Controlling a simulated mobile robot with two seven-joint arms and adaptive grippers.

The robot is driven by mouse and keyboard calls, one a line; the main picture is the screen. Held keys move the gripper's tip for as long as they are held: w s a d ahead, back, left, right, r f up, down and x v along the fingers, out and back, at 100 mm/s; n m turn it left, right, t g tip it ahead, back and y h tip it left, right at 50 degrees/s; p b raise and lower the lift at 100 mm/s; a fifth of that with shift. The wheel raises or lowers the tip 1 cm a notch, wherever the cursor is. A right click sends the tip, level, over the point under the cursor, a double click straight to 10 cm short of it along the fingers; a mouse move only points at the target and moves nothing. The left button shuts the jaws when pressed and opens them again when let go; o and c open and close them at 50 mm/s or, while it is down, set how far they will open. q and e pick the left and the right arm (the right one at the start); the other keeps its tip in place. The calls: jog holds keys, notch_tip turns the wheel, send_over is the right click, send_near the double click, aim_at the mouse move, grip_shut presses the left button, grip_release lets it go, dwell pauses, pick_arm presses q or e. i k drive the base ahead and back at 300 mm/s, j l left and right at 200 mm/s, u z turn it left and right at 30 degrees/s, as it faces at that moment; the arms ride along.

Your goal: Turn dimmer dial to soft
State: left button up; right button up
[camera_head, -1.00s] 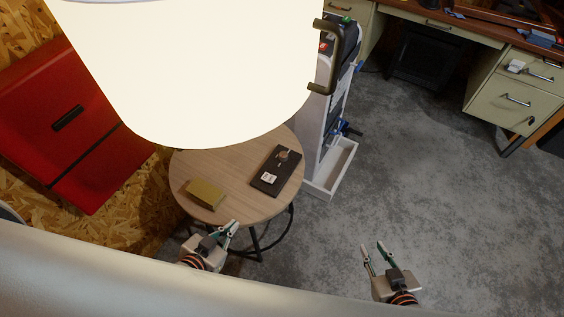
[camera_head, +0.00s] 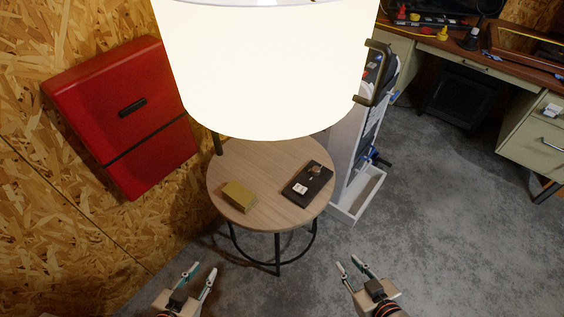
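The dimmer is a dark flat box (camera_head: 308,184) on the right part of a small round wooden table. A small round copper-coloured dial (camera_head: 315,170) sits at its far end, and a white label (camera_head: 300,188) is nearer. The dial's setting is too small to read. A large white lampshade (camera_head: 262,75) glows brightly above the table. My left gripper (camera_head: 201,271) is open and empty, in front of the table and to its left. My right gripper (camera_head: 349,263) is open and empty, in front of the table and to its right. Neither touches anything.
The round table (camera_head: 262,158) also bears a small gold box (camera_head: 239,196) on its left. A red cabinet (camera_head: 120,115) is on the wooden wall at left. A white stand (camera_head: 350,155) is close behind right. A desk (camera_head: 470,60) stands at far right. Grey floor is clear at right.

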aim_at(315, 172)
jog(key=i+l+u, duration=0.1)
jog(key=l+u, duration=1)
jog(key=l, duration=0.75)
